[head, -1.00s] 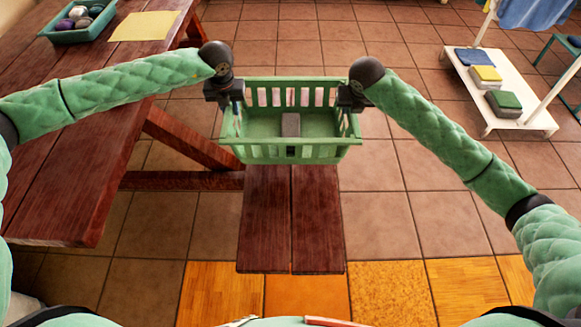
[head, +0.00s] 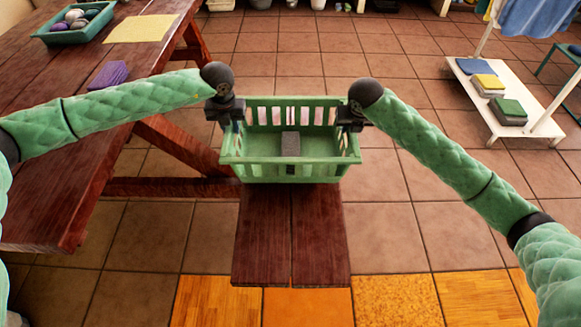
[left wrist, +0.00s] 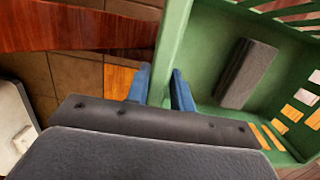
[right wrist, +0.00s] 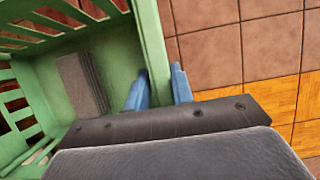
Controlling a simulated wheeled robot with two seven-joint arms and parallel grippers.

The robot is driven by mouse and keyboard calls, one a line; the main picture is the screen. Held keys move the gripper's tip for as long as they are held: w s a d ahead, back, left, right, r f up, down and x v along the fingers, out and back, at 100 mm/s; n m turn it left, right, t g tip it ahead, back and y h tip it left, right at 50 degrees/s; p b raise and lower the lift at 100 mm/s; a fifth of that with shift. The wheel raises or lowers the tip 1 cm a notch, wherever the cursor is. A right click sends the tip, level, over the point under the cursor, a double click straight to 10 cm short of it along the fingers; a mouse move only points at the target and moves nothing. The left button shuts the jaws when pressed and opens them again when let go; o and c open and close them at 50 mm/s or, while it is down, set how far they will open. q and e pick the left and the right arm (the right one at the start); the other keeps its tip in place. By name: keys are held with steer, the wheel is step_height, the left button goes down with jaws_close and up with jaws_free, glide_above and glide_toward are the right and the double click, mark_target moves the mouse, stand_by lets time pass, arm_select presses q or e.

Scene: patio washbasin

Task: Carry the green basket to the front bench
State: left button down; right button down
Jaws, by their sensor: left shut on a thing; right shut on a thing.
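The green basket (head: 290,172) is in the middle of the head view, level, with a grey block (head: 291,144) lying inside it. My left gripper (head: 228,118) is shut on the basket's left side wall. My right gripper (head: 349,118) is shut on its right side wall. Both wrist views show blue fingertips on either side of the green rim, in the left wrist view (left wrist: 160,90) and the right wrist view (right wrist: 158,88). The dark red front bench (head: 291,235) shows just below the basket's near edge. I cannot tell whether the basket touches it.
A red wooden table (head: 45,185) fills the left, with a purple block (head: 109,74), a yellow cloth (head: 140,28) and a teal tray of balls (head: 47,37). A white rack (head: 545,127) with folded cloths stands at right. Tiled floor is free between the bench and rack.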

arm_select(q)
steer(key=shift+a+f, duration=0.1)
steer(key=shift+f, duration=0.15)
arm_select(e)
steer(key=shift+d+f, duration=0.1)
steer(key=shift+f, duration=0.1)
